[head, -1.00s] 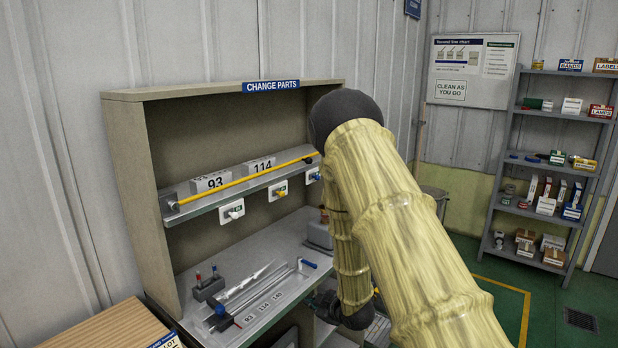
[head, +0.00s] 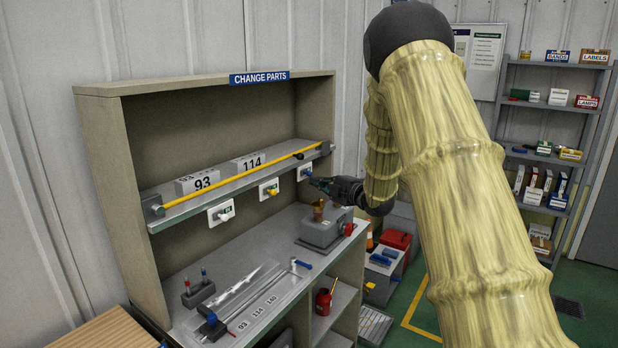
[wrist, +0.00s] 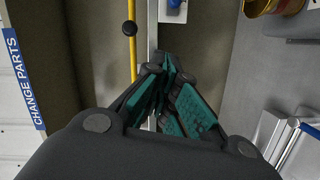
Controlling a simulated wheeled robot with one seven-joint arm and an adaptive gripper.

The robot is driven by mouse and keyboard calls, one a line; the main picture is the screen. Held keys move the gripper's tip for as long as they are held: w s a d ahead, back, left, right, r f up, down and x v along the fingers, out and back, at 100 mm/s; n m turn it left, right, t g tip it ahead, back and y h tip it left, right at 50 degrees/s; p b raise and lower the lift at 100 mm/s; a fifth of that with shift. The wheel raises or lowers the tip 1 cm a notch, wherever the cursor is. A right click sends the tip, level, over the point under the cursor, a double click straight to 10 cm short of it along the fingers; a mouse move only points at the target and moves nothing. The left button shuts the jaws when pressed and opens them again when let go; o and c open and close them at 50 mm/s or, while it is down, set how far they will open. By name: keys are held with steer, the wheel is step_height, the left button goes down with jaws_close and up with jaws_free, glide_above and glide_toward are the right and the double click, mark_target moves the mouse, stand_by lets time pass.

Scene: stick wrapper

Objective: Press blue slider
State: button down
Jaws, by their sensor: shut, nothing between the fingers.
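The blue slider (head: 308,170) sits on a small white plate under the right end of the shelf, at the back of the cabinet. In the wrist view, the white plate (wrist: 171,12) with a blue part shows at the top edge, partly cut off. My gripper (head: 316,183) is just right of and slightly below the blue slider in the head view. Its teal fingers (wrist: 166,72) are closed together and empty, pointing toward the plate. A small gap seems to remain between fingertips and plate; I cannot tell its depth.
White plates with a yellow slider (head: 269,190) and a greenish one (head: 221,212) are to the left. A yellow rod (head: 235,181) runs along the shelf edge. A grey box (head: 322,228) stands below my gripper.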

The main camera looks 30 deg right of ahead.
mark_target(305, 169)
steer(key=w+d+f+p, duration=0.1)
steer(key=w+d+p, duration=0.1)
steer(key=w+p, duration=0.4)
steer(key=shift+w+f, duration=0.4)
steer(key=shift+w, duration=2.25)
steer(key=shift+d, duration=0.2)
steer(key=shift+w+d+f, duration=0.1)
steer(key=shift+d+f, duration=0.05)
steer(key=shift+d, duration=0.15)
steer(key=d, duration=0.1)
steer(key=w+d+b, duration=0.1)
steer(key=d, duration=0.1)
steer(key=shift+w+r, duration=0.15)
steer(key=shift+r, duration=0.1)
steer(key=shift+a+b, duration=0.1)
steer(key=shift+b, duration=0.2)
